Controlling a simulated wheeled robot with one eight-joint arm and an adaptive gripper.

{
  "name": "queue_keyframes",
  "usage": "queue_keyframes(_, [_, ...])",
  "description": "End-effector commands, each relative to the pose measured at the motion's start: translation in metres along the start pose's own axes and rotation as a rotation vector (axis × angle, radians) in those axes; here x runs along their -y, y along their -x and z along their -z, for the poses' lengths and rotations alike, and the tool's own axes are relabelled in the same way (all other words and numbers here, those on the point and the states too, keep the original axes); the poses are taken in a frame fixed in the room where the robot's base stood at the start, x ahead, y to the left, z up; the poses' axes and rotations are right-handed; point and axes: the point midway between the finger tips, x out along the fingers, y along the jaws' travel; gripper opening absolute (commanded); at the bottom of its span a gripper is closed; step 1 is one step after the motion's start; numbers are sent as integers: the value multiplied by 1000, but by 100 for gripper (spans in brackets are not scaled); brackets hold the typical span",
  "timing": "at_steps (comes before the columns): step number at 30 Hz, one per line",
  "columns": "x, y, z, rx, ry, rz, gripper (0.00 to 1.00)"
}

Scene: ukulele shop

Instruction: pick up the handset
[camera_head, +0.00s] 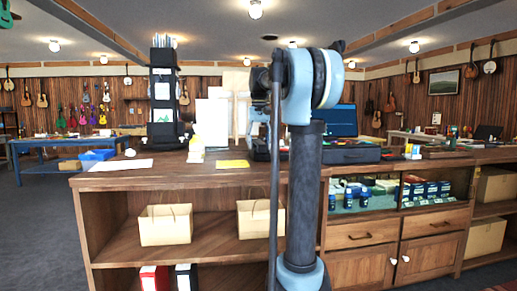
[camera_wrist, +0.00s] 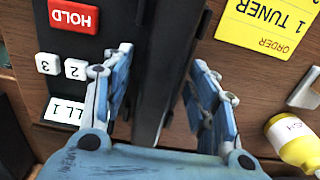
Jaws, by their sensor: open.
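In the wrist view a dark handset (camera_wrist: 168,60) runs as a long bar through the gap between the fingers of my gripper (camera_wrist: 163,62). The gripper is open, with one blue finger on each side of the bar. I cannot tell whether either finger touches it. The dark phone base (camera_wrist: 100,50) lies to the left, with a red HOLD button and white number keys. In the head view my arm stands in front of the counter and hides most of the phone and the gripper.
A yellow order note (camera_wrist: 268,28) lies on the wooden counter (camera_head: 130,178), right of the handset. A yellow bottle (camera_wrist: 296,146) is at the lower right of the wrist view. A black rack (camera_head: 164,95) stands left on the counter; a dark case (camera_head: 348,153) lies to the right.

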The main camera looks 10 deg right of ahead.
Motion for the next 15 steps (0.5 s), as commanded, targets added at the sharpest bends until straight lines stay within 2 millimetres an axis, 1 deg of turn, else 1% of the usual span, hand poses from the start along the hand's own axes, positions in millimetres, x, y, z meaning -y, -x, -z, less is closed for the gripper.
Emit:
queue_keyframes(3, [0, 0, 0, 0, 0, 0, 53])
queue_keyframes(4, [0, 0, 0, 0, -1, 0, 49])
queue_keyframes(10, [-2, 0, 0, 0, -2, 0, 3])
queue_keyframes(11, [-2, 0, 0, 0, -2, 0, 1])
queue_keyframes(15, [-2, 0, 0, 0, -2, 0, 1])
